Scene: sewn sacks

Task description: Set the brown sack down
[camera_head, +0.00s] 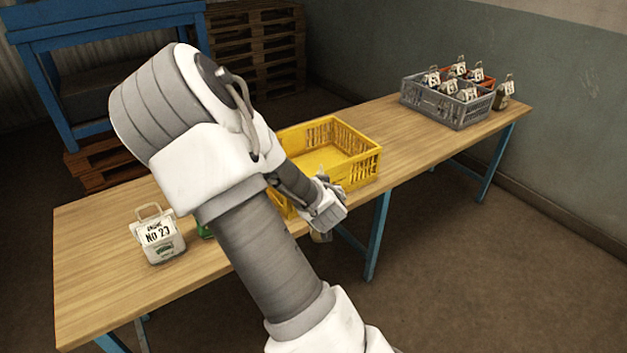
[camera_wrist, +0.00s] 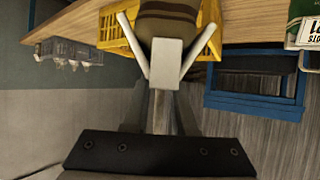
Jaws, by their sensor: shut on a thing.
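The brown sack (camera_wrist: 168,28) shows at the top middle of the wrist view, between the fingers of my gripper (camera_wrist: 166,45). My gripper is shut on it. In the head view my gripper (camera_head: 326,212) is at the front side of the yellow crate, near the table's front edge. Only a small brownish bit of the sack (camera_head: 321,236) shows below it there; the arm and hand hide the rest. I cannot tell whether the sack touches the table.
The wooden table (camera_head: 110,260) holds a pale sack tagged No 23 (camera_head: 160,238), a partly hidden green sack (camera_head: 204,229) and the yellow crate (camera_head: 362,165), apparently empty. A grey crate (camera_head: 420,100) of several sacks stands farther back, with another sack (camera_head: 502,98) beside it. Table between crates is clear.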

